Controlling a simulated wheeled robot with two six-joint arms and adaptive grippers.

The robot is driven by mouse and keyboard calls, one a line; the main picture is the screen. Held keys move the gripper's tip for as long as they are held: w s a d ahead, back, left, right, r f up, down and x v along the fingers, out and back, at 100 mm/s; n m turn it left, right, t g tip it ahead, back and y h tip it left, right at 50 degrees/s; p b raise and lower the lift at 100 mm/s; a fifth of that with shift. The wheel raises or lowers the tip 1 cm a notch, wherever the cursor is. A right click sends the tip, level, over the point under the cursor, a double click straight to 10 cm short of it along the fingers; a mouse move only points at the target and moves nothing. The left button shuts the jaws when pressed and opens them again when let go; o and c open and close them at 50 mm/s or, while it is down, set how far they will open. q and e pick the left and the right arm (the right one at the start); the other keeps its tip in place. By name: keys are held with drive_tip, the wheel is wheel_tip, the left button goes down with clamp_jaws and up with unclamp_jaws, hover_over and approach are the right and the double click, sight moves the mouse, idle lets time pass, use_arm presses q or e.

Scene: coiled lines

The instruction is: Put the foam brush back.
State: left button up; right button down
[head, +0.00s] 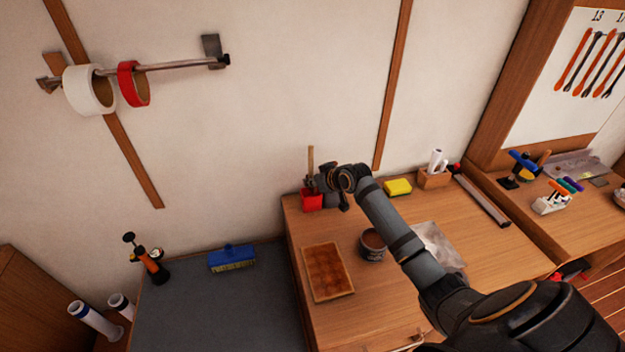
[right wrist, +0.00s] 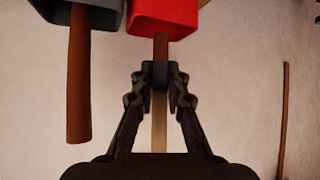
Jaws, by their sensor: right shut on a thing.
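My right gripper (right wrist: 160,78) is shut on a thin wooden handle (right wrist: 160,46), which I take to be the foam brush's. The right wrist view is upside down, so the cup is at the top. My left gripper is not in view.
A yellow sponge (head: 397,187), a can (head: 373,244) and a brown tray (head: 328,270) are on the wooden table.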

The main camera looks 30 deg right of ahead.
drive_tip(key=shift+f, duration=0.3)
drive_tip(key=c, duration=1.4)
unclamp_jaws()
drive_tip(key=shift+o, duration=0.2)
drive_tip(key=shift+r, duration=0.1)
drive_tip(key=v, duration=1.2)
drive_tip(key=shift+r, duration=0.5)
